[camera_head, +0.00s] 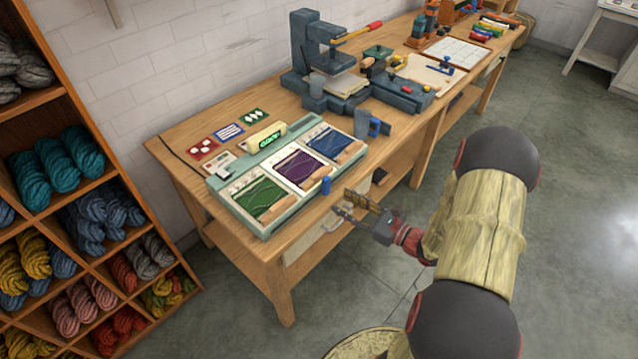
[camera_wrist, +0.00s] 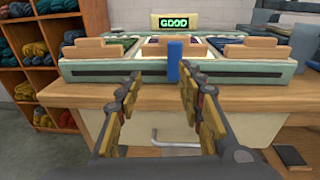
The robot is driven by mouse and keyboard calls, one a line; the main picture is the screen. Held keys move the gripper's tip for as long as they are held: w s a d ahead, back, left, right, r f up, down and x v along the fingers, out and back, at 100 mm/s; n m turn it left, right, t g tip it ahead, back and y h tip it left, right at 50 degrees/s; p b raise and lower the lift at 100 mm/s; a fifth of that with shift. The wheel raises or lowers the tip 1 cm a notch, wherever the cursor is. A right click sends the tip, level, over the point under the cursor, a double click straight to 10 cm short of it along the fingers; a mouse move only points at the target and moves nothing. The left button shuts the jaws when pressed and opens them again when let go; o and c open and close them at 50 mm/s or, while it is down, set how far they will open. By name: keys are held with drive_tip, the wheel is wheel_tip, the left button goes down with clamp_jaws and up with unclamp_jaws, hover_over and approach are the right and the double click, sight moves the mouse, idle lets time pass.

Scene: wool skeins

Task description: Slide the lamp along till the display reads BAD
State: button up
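A pale green case (camera_head: 222,199) on the bench holds green, purple and blue panels, each with a wooden block. Its display (camera_head: 270,140) reads GOOD, clear in the wrist view (camera_wrist: 174,22). A small upright blue post (camera_head: 326,186) stands at the case's front edge, before the purple middle panel; it also shows in the wrist view (camera_wrist: 175,61). It may be the lamp; I cannot tell for certain. My gripper (camera_head: 345,203) is open and empty, just off the bench front. In the wrist view its fingers (camera_wrist: 160,97) point toward the post, with a gap before it.
The wooden bench (camera_head: 181,163) has a drawer handle (camera_wrist: 170,143) below the case. A grey press (camera_head: 305,55) and a blue-grey device (camera_head: 375,125) stand behind and right of the case. Wool shelves (camera_head: 100,185) stand left. Open floor lies before the bench.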

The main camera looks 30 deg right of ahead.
sight(329, 181)
drive_tip(key=shift+m+t+h, duration=0.4)
drive_tip(key=shift+m+t, duration=0.1)
drive_tip(key=shift+t, duration=0.1)
drive_tip(key=shift+w+a+r+b, duration=0.15)
drive_tip(key=shift+w+r+b, duration=0.25)
drive_tip(key=shift+w, duration=1)
drive_tip(key=shift+w+a+r+b, duration=0.1)
drive_tip(key=shift+w+r+b, duration=0.25)
drive_tip(key=shift+w, duration=1)
drive_tip(key=shift+w+a+r+b, duration=0.15)
drive_tip(key=shift+w+r+b, duration=0.25)
drive_tip(key=shift+w, duration=1)
drive_tip(key=shift+f, duration=0.1)
clamp_jaws()
